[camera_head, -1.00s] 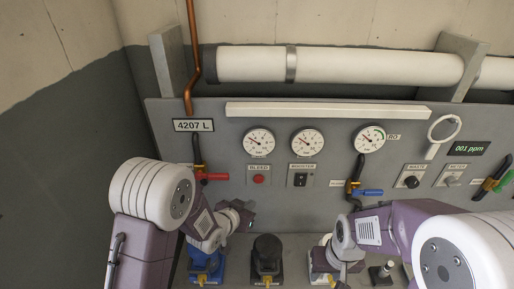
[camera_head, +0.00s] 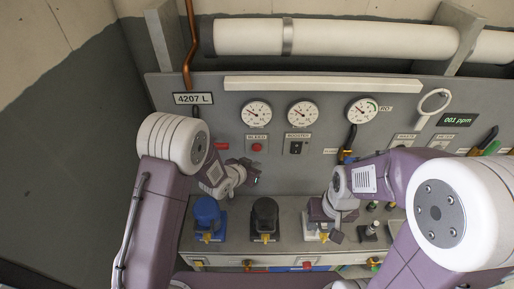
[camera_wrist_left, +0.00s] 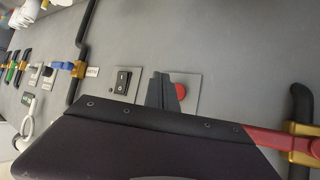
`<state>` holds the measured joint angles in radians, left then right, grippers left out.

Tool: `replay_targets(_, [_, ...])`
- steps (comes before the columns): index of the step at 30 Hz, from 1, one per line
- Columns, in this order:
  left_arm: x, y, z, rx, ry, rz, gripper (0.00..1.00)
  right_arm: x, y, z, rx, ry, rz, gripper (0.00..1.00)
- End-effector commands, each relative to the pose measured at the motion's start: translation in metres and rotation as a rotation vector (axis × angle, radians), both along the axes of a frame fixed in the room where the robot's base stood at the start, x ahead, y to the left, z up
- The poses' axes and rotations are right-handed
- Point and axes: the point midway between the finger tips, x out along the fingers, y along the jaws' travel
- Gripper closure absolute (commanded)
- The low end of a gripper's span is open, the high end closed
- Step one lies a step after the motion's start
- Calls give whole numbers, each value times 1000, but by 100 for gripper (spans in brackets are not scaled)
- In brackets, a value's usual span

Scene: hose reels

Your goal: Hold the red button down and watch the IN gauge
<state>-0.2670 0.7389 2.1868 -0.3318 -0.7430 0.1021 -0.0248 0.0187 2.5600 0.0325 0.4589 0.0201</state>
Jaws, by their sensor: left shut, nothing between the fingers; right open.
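The red button (camera_head: 257,147) is on a plate labelled BLEED on the grey panel; it also shows in the left wrist view (camera_wrist_left: 181,91). My left gripper (camera_head: 251,172) is shut and empty, just below the button in the head view. In the left wrist view its dark fingertips (camera_wrist_left: 162,91) partly cover the button's plate, beside the button. I cannot tell whether they touch it. Three round gauges (camera_head: 256,113), (camera_head: 303,114), (camera_head: 362,110) sit above; their small labels are unreadable, so I cannot tell which is IN. My right gripper (camera_head: 335,224) is open, low over the shelf.
A black rocker switch (camera_head: 296,147) is right of the button. A red-handled valve (camera_wrist_left: 275,139) is on the button's other side, close to my left gripper. Blue (camera_head: 207,212) and black (camera_head: 265,215) housings stand on the shelf below. A green display (camera_head: 457,120) reads 001 ppm.

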Motion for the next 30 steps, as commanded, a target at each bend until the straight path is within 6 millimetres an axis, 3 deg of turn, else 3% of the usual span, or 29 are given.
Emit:
replay_targets(6, [30, 1, 0, 1, 0, 1, 100, 0, 0, 7, 0, 0, 0, 56])
replay_targets(12, [44, 0, 0, 1, 0, -1, 100, 0, 0, 8, 0, 0, 0, 56])
replay_targets(30, [47, 0, 0, 1, 0, -1, 100, 0, 0, 8, 0, 0, 0, 56])
